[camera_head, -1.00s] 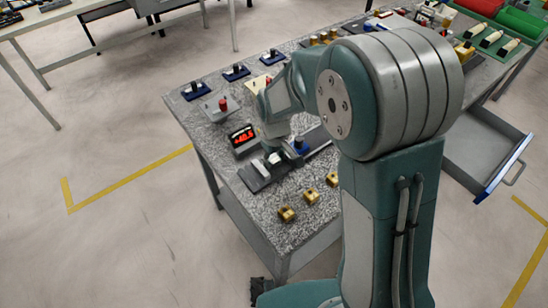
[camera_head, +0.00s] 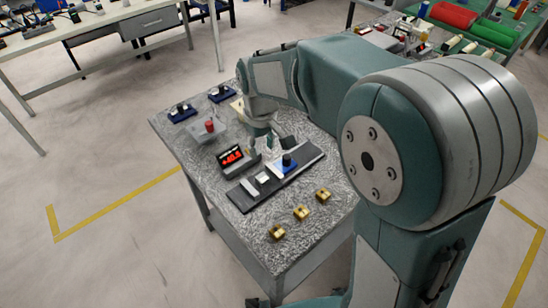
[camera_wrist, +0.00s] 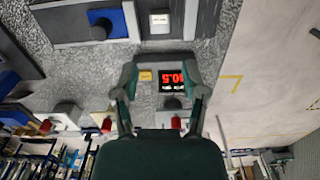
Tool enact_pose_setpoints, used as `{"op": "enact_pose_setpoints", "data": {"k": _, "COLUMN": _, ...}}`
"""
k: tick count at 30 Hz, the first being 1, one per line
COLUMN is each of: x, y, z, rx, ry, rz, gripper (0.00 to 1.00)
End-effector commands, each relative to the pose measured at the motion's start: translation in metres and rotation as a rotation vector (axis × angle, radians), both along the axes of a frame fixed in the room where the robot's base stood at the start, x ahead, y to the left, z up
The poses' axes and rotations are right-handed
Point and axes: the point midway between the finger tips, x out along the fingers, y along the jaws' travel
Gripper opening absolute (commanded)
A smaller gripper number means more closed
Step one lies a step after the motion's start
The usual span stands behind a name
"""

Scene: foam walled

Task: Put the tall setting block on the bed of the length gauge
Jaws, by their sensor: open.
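The length gauge has a long dark bed (camera_head: 240,199), a blue carriage (camera_head: 287,165) with a dark knob, and a display (camera_head: 231,156) with red digits. A small white block (camera_head: 262,178) stands on the bed between the blue carriage and a pale grey crosspiece (camera_head: 248,187); I take it to be the tall setting block. The white block also shows in the wrist view (camera_wrist: 160,21), apart from my fingers. My gripper (camera_wrist: 161,97) is open and empty, raised behind the bed near the display. The arm hides part of the table behind it.
Several small brass blocks, one here (camera_head: 300,212), sit along the front of the speckled table. Blue-based stands (camera_head: 182,112) and a grey stand with a red knob (camera_head: 210,126) are at the back left. The table's front left corner is clear.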

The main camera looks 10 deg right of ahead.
Motion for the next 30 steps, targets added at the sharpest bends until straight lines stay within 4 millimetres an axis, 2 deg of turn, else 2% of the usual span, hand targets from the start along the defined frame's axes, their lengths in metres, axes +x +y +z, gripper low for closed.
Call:
{"op": "enact_pose_setpoints", "data": {"k": 5, "x": -0.002, "y": -0.002, "z": 0.003, "rx": 0.002, "ry": -0.006, "rz": -0.007, "gripper": 0.56}}
{"op": "enact_pose_setpoints", "data": {"k": 8, "x": -0.01, "y": -0.013, "z": 0.016, "rx": 0.01, "ry": -0.035, "rz": -0.039, "gripper": 0.56}}
{"op": "enact_pose_setpoints", "data": {"k": 12, "x": -0.034, "y": -0.036, "z": 0.042, "rx": 0.029, "ry": -0.102, "rz": -0.121, "gripper": 0.56}}
{"op": "enact_pose_setpoints", "data": {"k": 18, "x": -0.073, "y": -0.066, "z": 0.069, "rx": 0.056, "ry": -0.199, "rz": -0.243, "gripper": 0.56}}
{"op": "enact_pose_setpoints", "data": {"k": 24, "x": -0.115, "y": -0.092, "z": 0.086, "rx": 0.084, "ry": -0.298, "rz": -0.365, "gripper": 0.56}}
{"op": "enact_pose_setpoints", "data": {"k": 30, "x": -0.157, "y": -0.112, "z": 0.091, "rx": 0.112, "ry": -0.396, "rz": -0.483, "gripper": 0.56}}
